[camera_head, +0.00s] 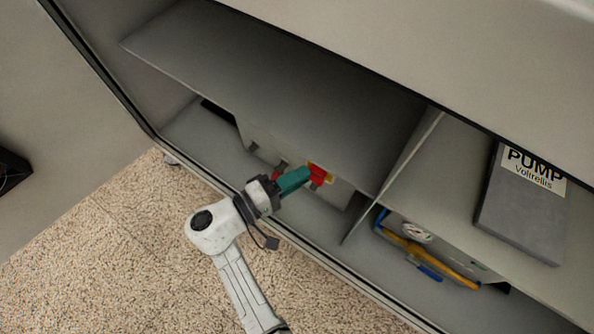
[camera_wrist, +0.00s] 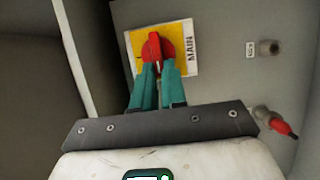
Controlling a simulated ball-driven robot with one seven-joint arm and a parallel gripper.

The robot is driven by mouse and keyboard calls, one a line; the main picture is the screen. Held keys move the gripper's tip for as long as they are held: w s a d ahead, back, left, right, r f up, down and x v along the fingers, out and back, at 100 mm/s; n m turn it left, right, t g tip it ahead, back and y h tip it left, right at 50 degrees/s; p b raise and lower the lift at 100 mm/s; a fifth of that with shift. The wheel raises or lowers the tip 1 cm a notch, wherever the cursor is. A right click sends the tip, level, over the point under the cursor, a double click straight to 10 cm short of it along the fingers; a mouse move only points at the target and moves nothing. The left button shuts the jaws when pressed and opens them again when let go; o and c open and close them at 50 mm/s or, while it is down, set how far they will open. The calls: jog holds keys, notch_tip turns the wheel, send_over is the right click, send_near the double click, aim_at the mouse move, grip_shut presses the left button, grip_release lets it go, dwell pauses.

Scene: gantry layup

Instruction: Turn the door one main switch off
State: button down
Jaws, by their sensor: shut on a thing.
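The main switch (camera_wrist: 154,46) is a red rotary knob on a yellow plate (camera_wrist: 184,37) marked "MAIN", set on a grey panel. In the head view the red switch (camera_head: 318,174) shows low inside the cabinet, at the end of my gripper. My gripper (camera_wrist: 157,70) has teal fingers that are shut on the red knob's handle. In the wrist view the handle stands about upright in the picture. The fingertips cover the knob's lower part. In the head view my gripper (camera_head: 306,173) reaches into the lower compartment from the front.
A second red-handled fitting (camera_wrist: 280,126) sits right of my gripper. A shelf (camera_head: 270,85) hangs above, and a divider (camera_head: 395,170) stands to the right. Beyond it are a gauge (camera_head: 417,232) with blue and yellow parts and a grey box labelled "PUMP" (camera_head: 520,210).

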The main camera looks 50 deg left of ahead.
dwell(0.4)
jog(key=c, duration=1.2)
grip_release()
jog(key=shift+s, duration=0.1)
jog(key=s, duration=0.3)
jog(key=s+a+p, duration=0.1)
jog(key=s, duration=0.6)
jog(key=shift+s+a+f, duration=0.1)
jog(key=shift+s+a, duration=0.2)
jog(key=shift+a, duration=0.05)
